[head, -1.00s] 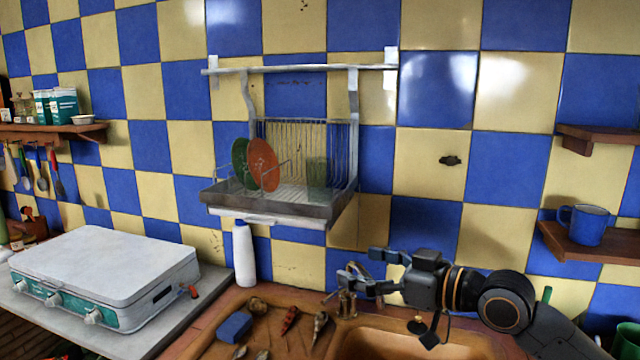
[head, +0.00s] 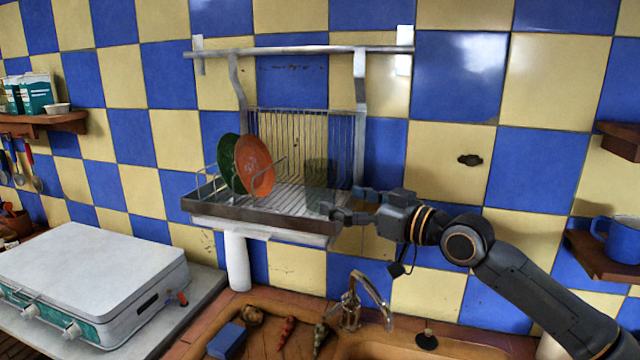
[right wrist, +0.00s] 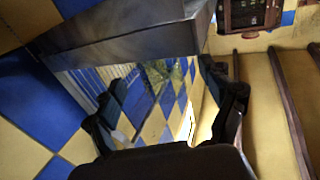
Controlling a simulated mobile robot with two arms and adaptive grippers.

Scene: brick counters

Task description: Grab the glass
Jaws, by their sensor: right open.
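The glass (head: 319,174) is a see-through, greenish tumbler standing in the right part of the wall-mounted dish rack (head: 262,218). My right gripper (head: 344,204) is open and empty at the rack's front right corner, just right of and slightly below the glass in the head view. In the right wrist view its open fingers (right wrist: 165,105) frame the underside area of the rack's grey edge (right wrist: 135,35). A greenish patch shows between them, but I cannot tell whether it is the glass. My left gripper is out of view.
A green plate (head: 227,160) and an orange plate (head: 255,166) stand in the rack's left part. A white bottle (head: 237,262) stands below the rack. The tap (head: 352,300) rises beneath my right arm. A blue mug (head: 622,239) sits on the right shelf.

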